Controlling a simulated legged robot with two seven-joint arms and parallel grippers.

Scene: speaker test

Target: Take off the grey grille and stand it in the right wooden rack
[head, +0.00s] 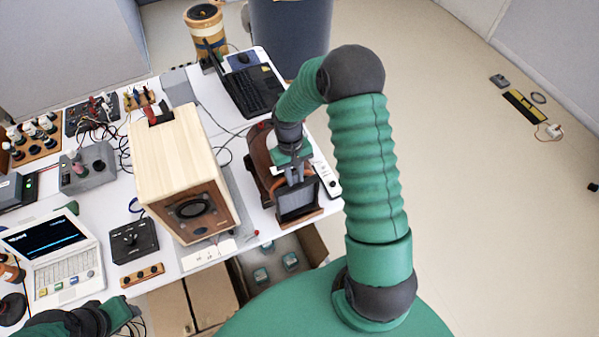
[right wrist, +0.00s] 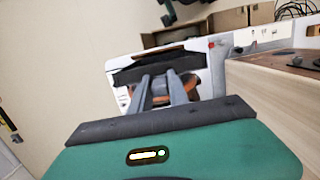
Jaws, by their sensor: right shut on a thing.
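The wooden speaker (head: 172,155) stands on the white table with its front bare and a dark round driver showing. My right gripper (head: 293,180) is shut on the top edge of the dark grey grille (head: 299,203). The grille is upright at the brown wooden rack (head: 259,158), right of the speaker. I cannot tell whether its lower edge rests in the rack. In the right wrist view the fingers (right wrist: 161,84) reach to the dark grille (right wrist: 162,66). My left gripper (head: 127,311) is at the lower left, its jaws unclear.
A black laptop (head: 249,88) lies behind the rack. A white laptop (head: 52,252), a black control box (head: 133,241) and a grey device (head: 88,168) crowd the left. A cardboard box (head: 312,243) with small blue things is below the table's front edge.

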